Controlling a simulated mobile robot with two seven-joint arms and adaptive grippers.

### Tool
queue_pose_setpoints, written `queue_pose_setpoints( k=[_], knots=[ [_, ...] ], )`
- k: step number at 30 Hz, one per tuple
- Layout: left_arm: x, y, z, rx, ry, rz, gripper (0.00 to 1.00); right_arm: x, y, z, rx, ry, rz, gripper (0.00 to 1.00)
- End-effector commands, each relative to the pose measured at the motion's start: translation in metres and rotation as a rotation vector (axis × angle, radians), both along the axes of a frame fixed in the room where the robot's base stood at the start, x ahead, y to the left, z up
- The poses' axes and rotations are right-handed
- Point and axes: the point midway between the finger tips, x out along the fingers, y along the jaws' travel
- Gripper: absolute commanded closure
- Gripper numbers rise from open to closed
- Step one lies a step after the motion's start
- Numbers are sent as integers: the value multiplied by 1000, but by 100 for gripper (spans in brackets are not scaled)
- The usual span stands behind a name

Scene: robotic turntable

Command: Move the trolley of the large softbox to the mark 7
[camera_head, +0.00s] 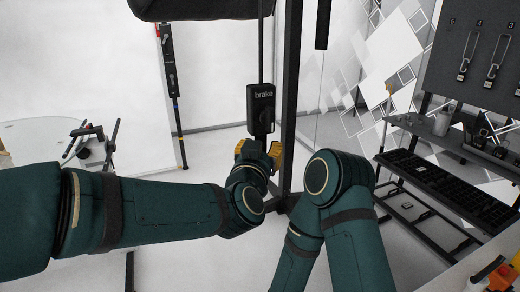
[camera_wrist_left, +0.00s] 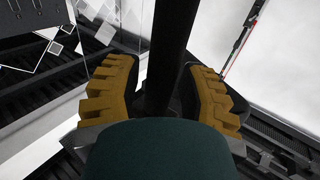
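The large softbox (camera_head: 200,8) shows only as a dark padded edge at the top of the head view. A thin dark rod runs down from it to a black box marked "brake" (camera_head: 260,106), beside a thick black upright post (camera_head: 290,90). My left gripper (camera_head: 258,154) is just below the brake box, with its yellow fingers apart. In the left wrist view, a dark bar (camera_wrist_left: 170,50) stands between the open fingers; I cannot tell whether they touch it. The trolley base is mostly hidden behind my arms. Mark 7 is not visible. My right gripper is out of view.
A round glass table (camera_head: 40,130) with tools stands at the left. A dark rack (camera_head: 450,190) and a panel with hanging carabiners (camera_head: 470,60) stand at the right. A thin pole (camera_head: 172,90) stands left of the brake box. White floor shows between.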

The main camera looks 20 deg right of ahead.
Motion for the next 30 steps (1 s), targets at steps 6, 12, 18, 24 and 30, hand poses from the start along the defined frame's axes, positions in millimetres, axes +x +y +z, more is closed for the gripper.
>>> queue_pose_setpoints(
  k=[6, 12, 18, 24, 30],
  knots=[
    [0, 0, 0, 0, 0, 0, 43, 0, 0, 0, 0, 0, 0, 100],
    [-3, 2, 0, 0, 0, 0, 43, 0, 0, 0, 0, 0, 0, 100],
    [-27, 18, 1, 1, -2, -1, 43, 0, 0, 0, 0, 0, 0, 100],
    [-61, 41, 1, 1, -3, -1, 43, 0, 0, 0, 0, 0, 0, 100],
    [-88, 59, 1, -1, -2, -1, 43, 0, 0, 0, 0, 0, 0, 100]
  ],
)
